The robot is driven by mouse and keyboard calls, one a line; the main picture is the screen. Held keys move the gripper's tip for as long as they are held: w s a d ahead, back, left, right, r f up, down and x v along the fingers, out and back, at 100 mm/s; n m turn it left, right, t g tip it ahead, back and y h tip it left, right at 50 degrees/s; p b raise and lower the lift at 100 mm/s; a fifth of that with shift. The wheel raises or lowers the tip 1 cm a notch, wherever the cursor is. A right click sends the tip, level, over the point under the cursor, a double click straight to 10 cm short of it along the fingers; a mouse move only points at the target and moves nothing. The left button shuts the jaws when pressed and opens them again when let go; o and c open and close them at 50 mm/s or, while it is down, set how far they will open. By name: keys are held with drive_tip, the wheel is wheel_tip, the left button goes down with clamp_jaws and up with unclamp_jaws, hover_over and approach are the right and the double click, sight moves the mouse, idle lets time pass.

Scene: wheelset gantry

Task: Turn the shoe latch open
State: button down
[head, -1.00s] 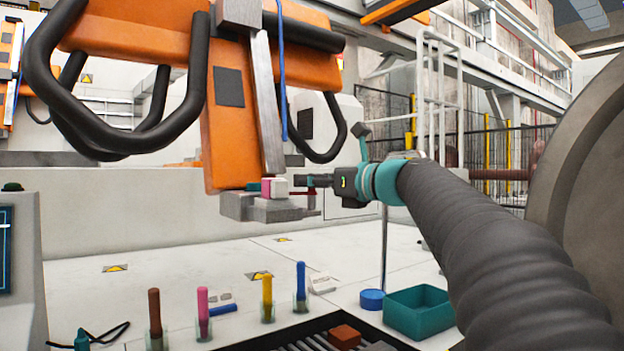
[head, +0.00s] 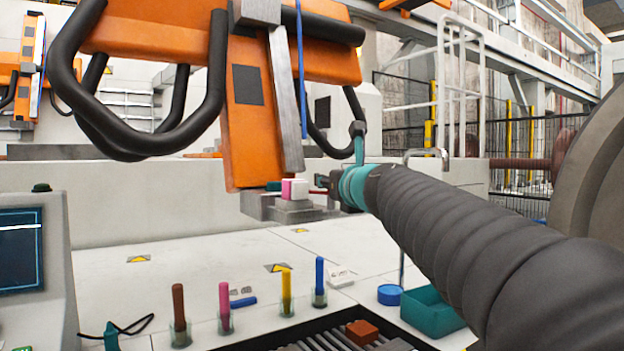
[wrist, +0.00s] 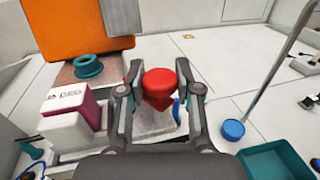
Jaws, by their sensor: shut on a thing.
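The shoe latch appears in the wrist view as a red round knob (wrist: 160,82) with a red piece under it. My gripper (wrist: 158,92) has one finger on each side of the knob and is shut on it. The latch sits at the edge of a grey metal shoe (head: 297,212) at the foot of the orange hanging arm (head: 248,120). In the head view my gripper (head: 322,182) is at the shoe's right side. My wrist hides most of it and the latch there. How far the latch is turned cannot be told.
A white and pink block (wrist: 68,118) and a teal ring (wrist: 88,66) sit on the shoe, left of my gripper. Below are a teal bin (head: 432,312), a blue round lid (head: 389,294) and several coloured handles in holders. A thin upright pole (wrist: 275,75) stands to the right.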

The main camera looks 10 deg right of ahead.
drive_tip(key=shift+r, duration=0.15)
idle(0.5)
drive_tip(key=c, duration=0.8)
unclamp_jaws()
drive_tip(key=s, duration=0.4)
drive_tip(key=s+d, duration=0.1)
drive_tip(key=s, duration=0.6)
drive_tip(key=shift+s+d, duration=0.3)
drive_tip(key=shift+s, duration=0.1)
